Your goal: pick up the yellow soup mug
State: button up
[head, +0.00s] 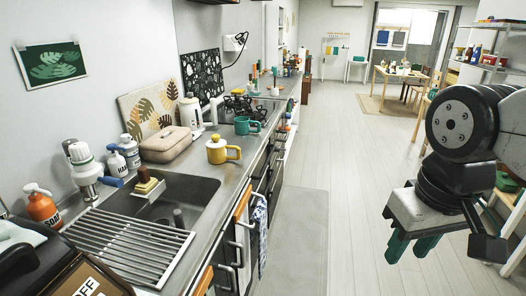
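The yellow soup mug (217,154) stands upright on the steel counter, just past the sink, with its handle toward the counter's front edge. Something yellow and rounded shows at its top. My gripper (410,248) hangs over the floor at the right, well apart from the mug and the counter.
A teal mug (242,126) stands behind the yellow one, near the stove. A beige case (166,145) and a white kettle (190,117) are to its left. The sink (178,195) with a rack (130,240) is nearer. The aisle floor (345,180) is clear.

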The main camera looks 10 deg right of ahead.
aim_at(217, 156)
jog(key=z, duration=0.9)
jog(key=i, duration=3.1)
jog(key=u, duration=2.65)
jog(key=i, duration=0.45)
jog(key=z, duration=0.05)
